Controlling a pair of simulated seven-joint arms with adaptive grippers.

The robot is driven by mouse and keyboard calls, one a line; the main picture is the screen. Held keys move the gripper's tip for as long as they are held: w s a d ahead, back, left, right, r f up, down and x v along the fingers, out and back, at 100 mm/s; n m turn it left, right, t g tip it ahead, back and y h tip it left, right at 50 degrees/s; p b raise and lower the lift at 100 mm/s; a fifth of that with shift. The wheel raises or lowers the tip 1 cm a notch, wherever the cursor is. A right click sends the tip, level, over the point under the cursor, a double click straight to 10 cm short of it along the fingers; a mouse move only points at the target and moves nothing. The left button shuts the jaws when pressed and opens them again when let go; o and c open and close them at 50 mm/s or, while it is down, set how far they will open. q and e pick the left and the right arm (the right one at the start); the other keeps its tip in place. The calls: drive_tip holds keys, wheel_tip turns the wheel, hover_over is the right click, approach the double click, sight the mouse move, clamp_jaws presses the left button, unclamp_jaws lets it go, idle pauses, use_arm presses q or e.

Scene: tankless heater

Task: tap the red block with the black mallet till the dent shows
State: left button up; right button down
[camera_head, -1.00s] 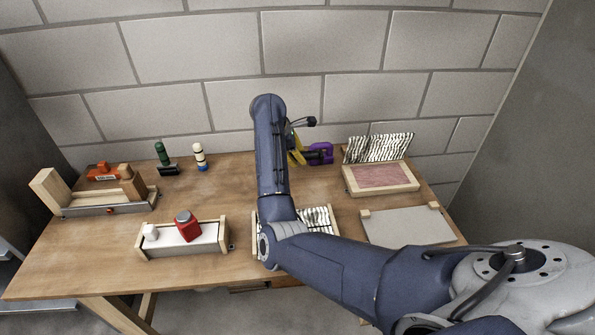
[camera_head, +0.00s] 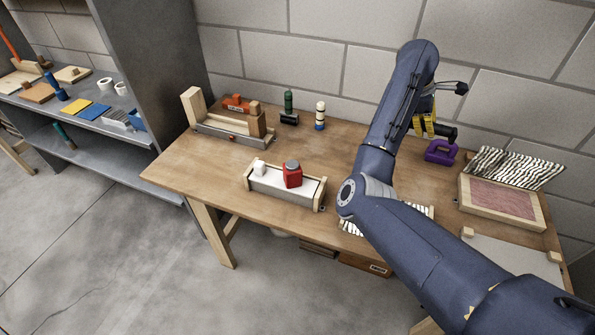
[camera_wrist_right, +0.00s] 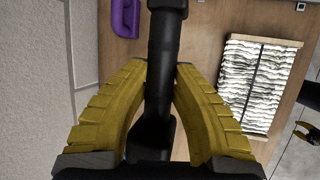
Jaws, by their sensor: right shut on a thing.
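The red block (camera_head: 292,175), with a grey top, sits in a pale tray with wooden ends (camera_head: 270,182) near the table's front edge. A small white piece (camera_head: 259,167) is beside it. My right gripper (camera_head: 427,122) has yellow fingers and is at the back of the table, to the right of and beyond the block. It is shut on the black mallet (camera_head: 445,133). In the right wrist view, the mallet's black shaft (camera_wrist_right: 158,70) passes between the fingers of my right gripper (camera_wrist_right: 160,68). Whether the block has a dent cannot be told.
A purple ring-like thing (camera_head: 440,152) is just below the mallet. A green item (camera_head: 288,104) and a white-and-blue item (camera_head: 320,116) stand at the back. A wooden fixture (camera_head: 230,138) is at the left. A striped panel (camera_head: 388,213) is partly behind my arm. Bare tabletop (camera_head: 225,170) lies left of the tray.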

idle(0.7)
drive_tip(key=s+d+r+m+g+y, duration=0.1)
drive_tip(key=s+d+r+m+g, duration=0.1)
drive_tip(key=s+d+r+m, duration=0.55)
drive_tip(key=s+d+r+m+g, duration=0.25)
drive_tip(key=s+r, duration=0.25)
drive_tip(key=s, duration=0.6)
drive_tip(key=s+r+m+y, duration=0.1)
drive_tip(key=s+r+m, duration=0.2)
drive_tip(key=s, duration=0.4)
drive_tip(key=s+a+r+m+g+y, duration=0.1)
drive_tip(key=s+r+m+y, duration=0.1)
drive_tip(key=s, duration=0.6)
drive_tip(key=s+a+r+m+y, duration=0.1)
drive_tip(key=s+r+m, duration=0.3)
drive_tip(key=s+r, duration=0.2)
drive_tip(key=shift+s+a+r+m+y, duration=0.2)
drive_tip(key=shift+s+r+m+y, duration=0.15)
drive_tip(key=shift+s, duration=0.45)
drive_tip(key=shift+g, duration=0.25)
